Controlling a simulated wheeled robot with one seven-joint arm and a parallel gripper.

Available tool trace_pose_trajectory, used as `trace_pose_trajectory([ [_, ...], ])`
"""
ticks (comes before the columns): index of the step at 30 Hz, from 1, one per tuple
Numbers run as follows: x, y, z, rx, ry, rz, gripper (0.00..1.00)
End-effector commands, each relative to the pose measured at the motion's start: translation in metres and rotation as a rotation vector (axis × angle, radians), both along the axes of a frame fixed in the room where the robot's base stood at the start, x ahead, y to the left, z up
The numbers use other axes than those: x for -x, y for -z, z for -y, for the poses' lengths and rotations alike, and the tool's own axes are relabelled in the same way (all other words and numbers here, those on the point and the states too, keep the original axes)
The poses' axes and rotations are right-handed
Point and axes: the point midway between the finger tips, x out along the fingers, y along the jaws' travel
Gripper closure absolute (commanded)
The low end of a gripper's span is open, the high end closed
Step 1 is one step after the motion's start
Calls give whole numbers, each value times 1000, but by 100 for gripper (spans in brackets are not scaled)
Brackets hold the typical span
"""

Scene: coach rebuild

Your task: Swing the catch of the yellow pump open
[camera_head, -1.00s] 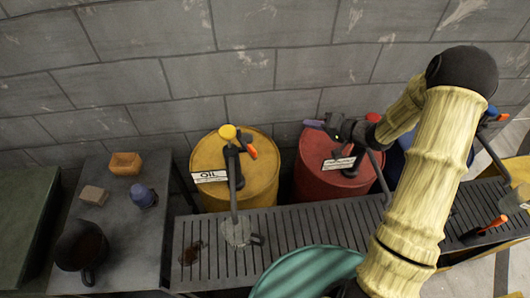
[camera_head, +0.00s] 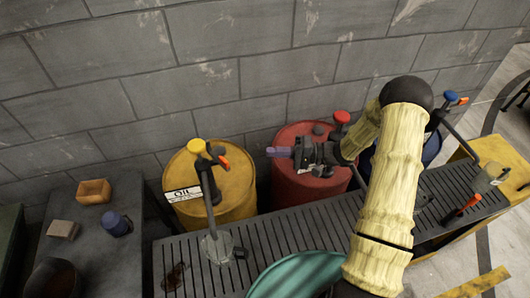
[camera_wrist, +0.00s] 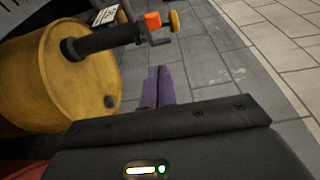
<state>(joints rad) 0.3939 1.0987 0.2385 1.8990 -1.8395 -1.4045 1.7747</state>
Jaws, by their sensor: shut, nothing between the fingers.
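The yellow drum (camera_head: 221,195) with the OIL label carries a pump with a yellow knob (camera_head: 196,146), a dark body and an orange catch (camera_head: 223,161). In the wrist view the pump juts out from the drum (camera_wrist: 75,75) at the upper left, with its orange catch (camera_wrist: 153,20) and yellow knob (camera_wrist: 174,21) near the top. My gripper (camera_head: 272,152) is shut and empty, its purple fingers pointing left toward the pump, over the left side of the red drum. A clear gap separates the fingertips from the catch. In the wrist view the fingers (camera_wrist: 159,75) lie below the catch.
The red drum (camera_head: 298,188), with a red-knobbed pump (camera_head: 341,117), stands under my wrist. A blue drum is partly hidden by my arm. A slatted grate (camera_head: 300,226) runs in front, with a green round thing (camera_head: 295,275). A block wall stands close behind the drums.

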Motion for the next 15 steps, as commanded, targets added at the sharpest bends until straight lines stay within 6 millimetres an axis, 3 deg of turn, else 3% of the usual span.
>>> trace_pose_trajectory([
  [15,-3,-3,-90,-1,-2,-2,100],
])
